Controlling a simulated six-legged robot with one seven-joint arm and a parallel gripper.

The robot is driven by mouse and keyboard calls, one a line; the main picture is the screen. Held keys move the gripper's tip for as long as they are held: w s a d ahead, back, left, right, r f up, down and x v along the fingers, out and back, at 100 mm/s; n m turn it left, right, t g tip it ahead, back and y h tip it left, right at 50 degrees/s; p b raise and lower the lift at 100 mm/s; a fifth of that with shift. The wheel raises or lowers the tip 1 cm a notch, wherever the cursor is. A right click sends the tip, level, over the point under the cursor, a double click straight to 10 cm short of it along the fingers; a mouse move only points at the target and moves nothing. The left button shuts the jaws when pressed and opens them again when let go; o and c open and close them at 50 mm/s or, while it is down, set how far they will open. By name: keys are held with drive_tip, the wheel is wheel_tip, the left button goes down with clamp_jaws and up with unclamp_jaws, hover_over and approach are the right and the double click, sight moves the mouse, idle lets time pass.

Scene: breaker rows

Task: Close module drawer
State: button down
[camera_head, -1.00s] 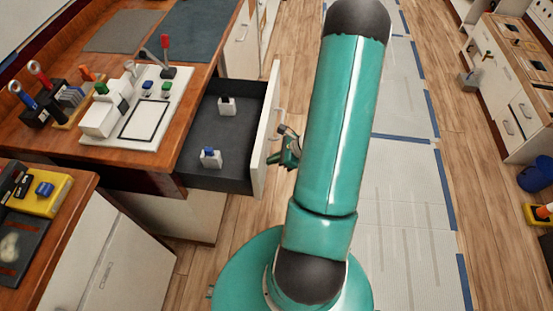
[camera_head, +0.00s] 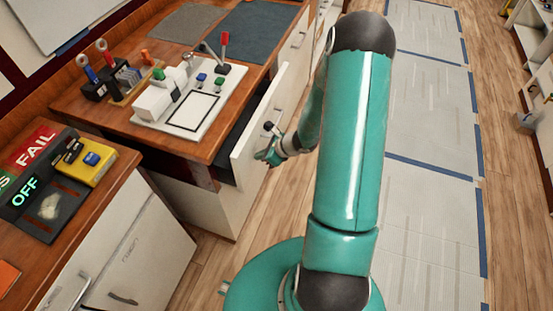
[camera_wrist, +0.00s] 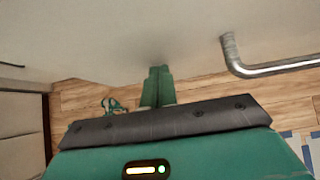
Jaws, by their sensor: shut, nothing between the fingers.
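The module drawer (camera_head: 272,104) in the wooden bench has a white front that stands out a little from the cabinet. A narrow dark strip of its inside shows behind the front. My gripper (camera_head: 262,156) is at the outer face of the front, near its lower near end. In the wrist view, my gripper's green fingers (camera_wrist: 158,76) are together, with their tips at the white drawer front (camera_wrist: 130,35); contact looks likely. The metal handle (camera_wrist: 270,68) is to the right of the fingers, apart from them. The modules inside the drawer are hidden.
A white board with switches (camera_head: 190,110) and a tool rack (camera_head: 107,75) stand on the bench top. A second bench with a yellow box (camera_head: 90,160) is at the left. The floor mat (camera_head: 430,120) to the right is clear.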

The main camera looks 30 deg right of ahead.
drive_tip(key=w+a, duration=0.4)
drive_tip(key=w, duration=0.1)
drive_tip(key=shift+w+a, duration=0.15)
drive_tip(key=shift+w, duration=0.1)
drive_tip(key=shift+w+a+r, duration=0.1)
drive_tip(key=shift+w+a, duration=0.15)
drive_tip(key=shift+w, duration=0.05)
